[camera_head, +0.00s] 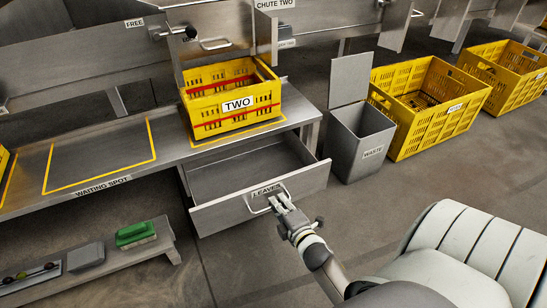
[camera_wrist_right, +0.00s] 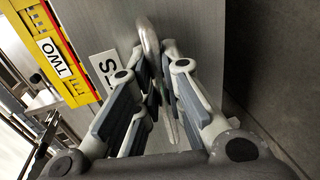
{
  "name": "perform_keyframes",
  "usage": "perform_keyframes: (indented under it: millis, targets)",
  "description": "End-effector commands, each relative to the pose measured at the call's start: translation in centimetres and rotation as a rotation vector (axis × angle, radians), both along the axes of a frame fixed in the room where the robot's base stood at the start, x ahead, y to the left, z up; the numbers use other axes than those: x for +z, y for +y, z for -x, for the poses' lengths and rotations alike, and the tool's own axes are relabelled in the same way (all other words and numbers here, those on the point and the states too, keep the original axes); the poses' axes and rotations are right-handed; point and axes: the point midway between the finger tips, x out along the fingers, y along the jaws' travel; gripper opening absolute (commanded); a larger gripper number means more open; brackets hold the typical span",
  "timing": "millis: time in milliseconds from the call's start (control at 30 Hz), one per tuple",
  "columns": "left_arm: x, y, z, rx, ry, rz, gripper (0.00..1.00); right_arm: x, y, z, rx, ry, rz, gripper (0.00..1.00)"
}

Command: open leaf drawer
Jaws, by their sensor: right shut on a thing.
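The drawer labelled LEAVES (camera_head: 222,214) is pulled out from under the metal bench, and its empty-looking inside shows. Its bar handle (camera_head: 252,207) is on the front panel. My right gripper (camera_head: 280,200) is at the right part of this handle and shut on it. In the right wrist view, the handle (camera_wrist_right: 148,38) runs between the fingers of the right gripper (camera_wrist_right: 155,75), and the drawer front with part of its label is behind. My left gripper is not in view.
A yellow crate labelled TWO (camera_head: 228,86) stands on the bench (camera_head: 85,140) above the drawer. A grey waste bin (camera_head: 355,155) with its lid up stands right of the drawer, beside a large yellow crate (camera_head: 440,140). A low shelf with a green brush (camera_head: 135,234) is at lower left.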

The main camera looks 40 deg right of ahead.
Motion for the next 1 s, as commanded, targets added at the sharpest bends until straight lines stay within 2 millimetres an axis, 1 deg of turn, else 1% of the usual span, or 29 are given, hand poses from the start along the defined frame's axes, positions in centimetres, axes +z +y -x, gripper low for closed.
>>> perform_keyframes:
  millis: [33,200,500,533,600,700,1000]
  targets:
    - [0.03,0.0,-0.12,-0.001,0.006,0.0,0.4,0.04,0.15,0.4,0.0,0.001,-0.002,0.0]
    - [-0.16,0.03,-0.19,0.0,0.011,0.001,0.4,-0.06,0.22,0.92,0.0,0.001,-0.001,0.0]
    - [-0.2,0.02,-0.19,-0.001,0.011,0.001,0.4,-0.11,0.22,0.93,0.0,0.001,0.0,0.0]
    - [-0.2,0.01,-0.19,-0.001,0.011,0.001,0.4,-0.1,0.22,0.91,0.0,0.001,0.0,0.12]
    - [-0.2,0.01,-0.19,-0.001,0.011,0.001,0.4,-0.09,0.22,0.9,0.0,0.001,0.0,0.21]
    - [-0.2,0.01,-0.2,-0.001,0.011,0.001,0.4,-0.07,0.21,0.89,0.0,0.001,0.0,0.32]
    - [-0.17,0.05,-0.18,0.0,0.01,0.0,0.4,-0.03,0.23,0.96,0.0,0.0,0.0,0.32]
